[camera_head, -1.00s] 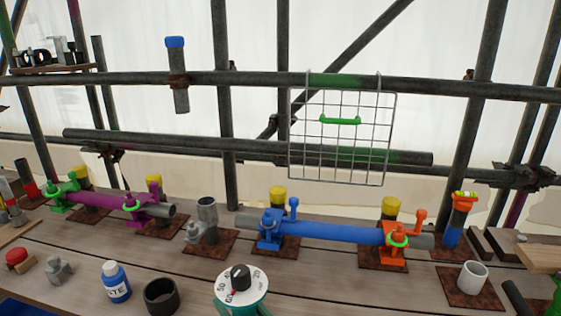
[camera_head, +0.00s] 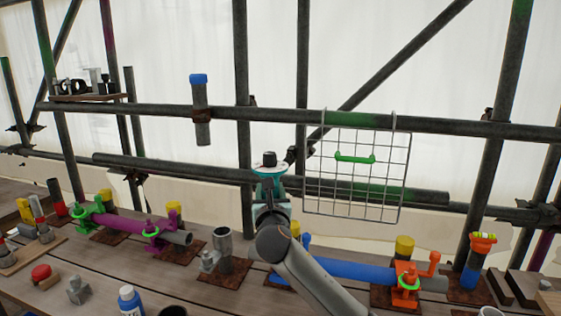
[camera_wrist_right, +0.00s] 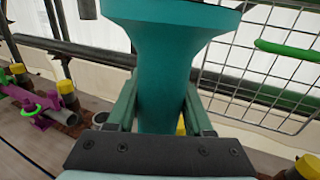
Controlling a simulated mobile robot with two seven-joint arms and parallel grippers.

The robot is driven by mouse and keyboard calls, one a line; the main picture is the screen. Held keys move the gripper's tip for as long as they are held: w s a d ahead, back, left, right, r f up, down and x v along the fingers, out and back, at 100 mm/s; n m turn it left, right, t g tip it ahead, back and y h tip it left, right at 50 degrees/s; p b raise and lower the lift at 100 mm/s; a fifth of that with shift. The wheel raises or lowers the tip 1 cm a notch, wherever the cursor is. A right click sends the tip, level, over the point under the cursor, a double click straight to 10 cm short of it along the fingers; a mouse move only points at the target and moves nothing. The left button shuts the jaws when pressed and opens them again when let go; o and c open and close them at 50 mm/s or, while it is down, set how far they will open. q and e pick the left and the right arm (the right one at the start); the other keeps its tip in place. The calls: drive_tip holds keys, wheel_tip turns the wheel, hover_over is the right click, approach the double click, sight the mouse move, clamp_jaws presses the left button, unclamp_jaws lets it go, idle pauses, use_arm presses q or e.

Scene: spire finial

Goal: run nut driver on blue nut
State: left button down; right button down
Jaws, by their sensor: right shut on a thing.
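A teal tool with a dial and black knob on top, which I take for the nut driver (camera_head: 270,176), is held upright in my right gripper (camera_head: 270,200). In the right wrist view, the two fingers of the right gripper (camera_wrist_right: 160,105) clamp the sides of its teal body (camera_wrist_right: 160,65). The tool is in the air above the bench, in front of the scaffold rail. The blue pipe (camera_head: 345,268) lies on the bench behind my right arm. The blue clamp at its left end is mostly covered by the arm, so I cannot see the blue nut clearly. My left gripper is not in view.
A wire basket panel (camera_head: 355,185) hangs on the rail (camera_head: 430,122), just right of the tool. A purple pipe (camera_head: 125,222) with clamps and a grey upright tube (camera_head: 223,245) stand to the left. An orange clamp (camera_head: 407,283) holds the blue pipe's right end.

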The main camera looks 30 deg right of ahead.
drive_tip(key=shift+m+g+h, duration=0.5)
drive_tip(key=shift+m+h, duration=0.1)
drive_tip(key=shift+h, duration=0.2)
drive_tip(key=d+r, duration=0.1)
drive_tip(key=r, duration=0.1)
drive_tip(key=w+d+r, duration=0.1)
drive_tip(key=r, duration=0.1)
drive_tip(key=d+r, duration=0.2)
drive_tip(key=shift+w, duration=0.15)
